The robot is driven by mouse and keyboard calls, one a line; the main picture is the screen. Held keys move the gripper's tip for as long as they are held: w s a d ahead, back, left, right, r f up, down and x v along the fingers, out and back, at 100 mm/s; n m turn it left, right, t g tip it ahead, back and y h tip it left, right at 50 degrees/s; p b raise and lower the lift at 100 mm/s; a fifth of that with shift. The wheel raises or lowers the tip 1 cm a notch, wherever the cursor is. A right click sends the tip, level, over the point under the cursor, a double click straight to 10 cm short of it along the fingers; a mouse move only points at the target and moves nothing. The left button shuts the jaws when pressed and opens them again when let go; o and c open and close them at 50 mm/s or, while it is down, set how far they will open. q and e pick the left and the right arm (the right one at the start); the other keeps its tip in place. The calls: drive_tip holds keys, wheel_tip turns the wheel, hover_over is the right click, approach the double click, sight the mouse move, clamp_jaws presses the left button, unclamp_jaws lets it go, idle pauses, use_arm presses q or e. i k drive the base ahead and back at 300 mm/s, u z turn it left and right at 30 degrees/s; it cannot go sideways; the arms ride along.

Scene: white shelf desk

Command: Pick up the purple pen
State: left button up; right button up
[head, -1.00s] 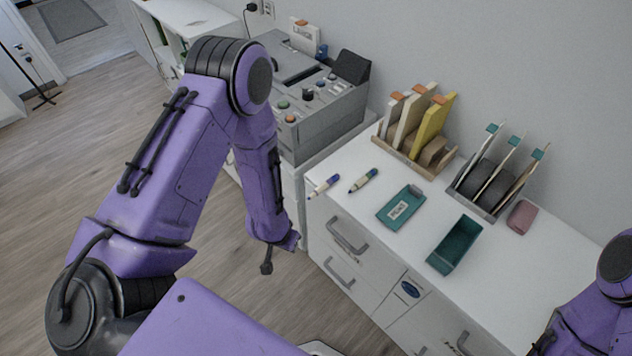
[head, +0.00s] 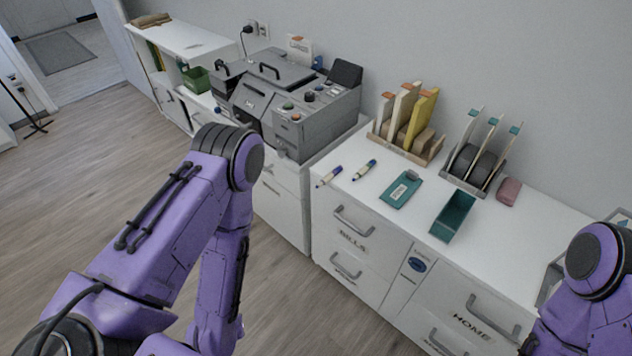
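Two pens lie apart on the white desk top (head: 540,221), near its left end. The left pen (head: 329,177) has a white body and a dark blue or purple end. The right pen (head: 364,170) has dark ends and a paler, yellowish middle. They are too small to tell for sure which one is purple. My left arm hangs down at the left, in front of the cabinets and off the desk, and its gripper is not visible. My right arm shows at the lower right edge, its gripper out of frame. Nothing touches the pens.
Right of the pens lie a teal labelled case (head: 402,190), an open teal tray (head: 453,216) and a pink block (head: 509,191). Two racks (head: 404,154) (head: 463,184) stand at the wall. A grey machine (head: 296,105) stands to the left. Drawer handles (head: 354,222) jut from the front.

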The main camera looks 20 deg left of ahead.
sight(328, 176)
drive_tip(key=u, duration=0.95)
drive_tip(key=i, duration=0.65)
drive_tip(key=z, duration=1)
